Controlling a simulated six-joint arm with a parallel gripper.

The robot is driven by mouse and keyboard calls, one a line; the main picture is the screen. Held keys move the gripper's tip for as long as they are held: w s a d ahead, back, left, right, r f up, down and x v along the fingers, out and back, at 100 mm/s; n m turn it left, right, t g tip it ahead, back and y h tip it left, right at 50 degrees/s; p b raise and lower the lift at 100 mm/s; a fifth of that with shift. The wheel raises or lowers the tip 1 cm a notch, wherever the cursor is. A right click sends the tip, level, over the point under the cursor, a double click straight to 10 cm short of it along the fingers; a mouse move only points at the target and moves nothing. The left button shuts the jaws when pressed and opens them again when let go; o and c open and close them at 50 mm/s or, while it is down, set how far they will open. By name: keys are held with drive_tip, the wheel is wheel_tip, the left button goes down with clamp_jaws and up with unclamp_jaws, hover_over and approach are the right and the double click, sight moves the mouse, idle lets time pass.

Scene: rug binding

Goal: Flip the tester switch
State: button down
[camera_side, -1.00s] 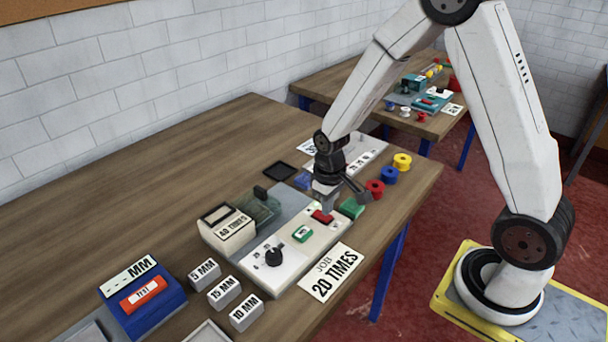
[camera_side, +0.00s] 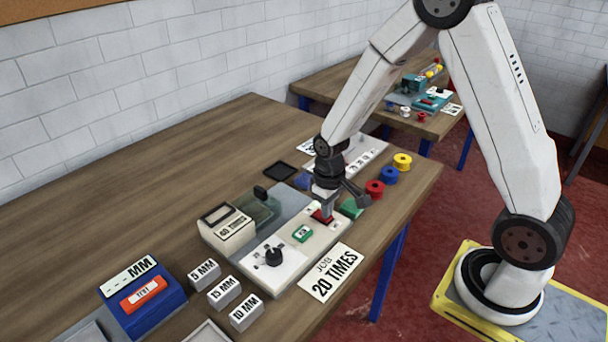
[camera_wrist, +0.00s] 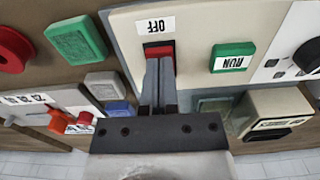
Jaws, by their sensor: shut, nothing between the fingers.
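The tester's pale panel (camera_side: 262,275) carries a red switch (camera_side: 322,218), a green button (camera_side: 302,233) and a black knob (camera_side: 274,257). In the wrist view the red switch (camera_wrist: 158,50) sits below a label reading OFF (camera_wrist: 158,26), seen upside down. The green button there (camera_wrist: 233,57) reads RUN. My gripper (camera_side: 326,211) is shut and empty, pointing down over the red switch. In the wrist view its fingertips (camera_wrist: 159,60) lie together right at the switch and cover part of it. I cannot tell whether they touch it.
A "20 TIMES" job card (camera_side: 331,273) lies in front of the tester. A green block (camera_side: 351,209) and red, blue and yellow spools (camera_side: 389,175) are to the right. A blue box with a red TEST bar (camera_side: 143,294) and several labelled blocks (camera_side: 224,292) stand at the left.

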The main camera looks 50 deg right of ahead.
drive_tip(key=shift+f, duration=0.25)
drive_tip(key=shift+r, duration=0.1)
idle(0.3)
drive_tip(key=shift+r, duration=3.45)
drive_tip(key=s+a+r+t, duration=0.1)
drive_tip(key=s+a, duration=0.3)
drive_tip(key=s, duration=0.4)
drive_tip(key=shift+s+r+t, duration=0.3)
drive_tip(key=shift+r+t, duration=0.1)
drive_tip(key=shift+t, duration=0.4)
